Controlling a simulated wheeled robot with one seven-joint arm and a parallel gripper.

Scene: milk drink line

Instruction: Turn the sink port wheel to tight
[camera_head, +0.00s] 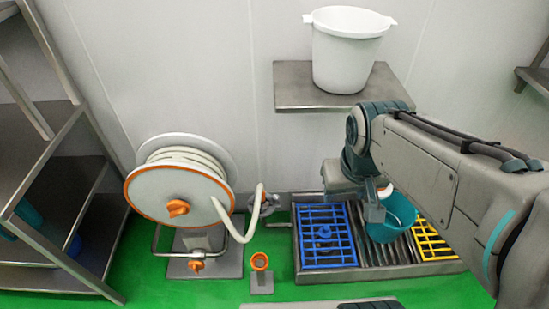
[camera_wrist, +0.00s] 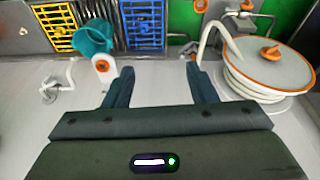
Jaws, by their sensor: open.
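My gripper (camera_head: 374,208) hangs low over the sink tray (camera_head: 385,272), in front of a teal bucket (camera_head: 402,215). In the wrist view my gripper (camera_wrist: 160,72) is open, with nothing between its two dark fingers. No part is clearly recognisable as the sink port wheel. A white fitting with an orange ring (camera_wrist: 102,65) sits beside the teal bucket (camera_wrist: 93,38), left of the fingers. A small metal tap-like fitting (camera_wrist: 56,88) is on the wall farther left. My arm hides most of this area in the head view. Whether anything is tight cannot be told.
A hose reel (camera_head: 178,195) with an orange knob stands left; a grey wall fitting (camera_head: 265,200) is by its hose. Blue (camera_head: 327,252) and yellow (camera_head: 432,240) grates lie in the tray. A shelf (camera_head: 300,98) with a white tub (camera_head: 345,50) is above. Metal racks stand left.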

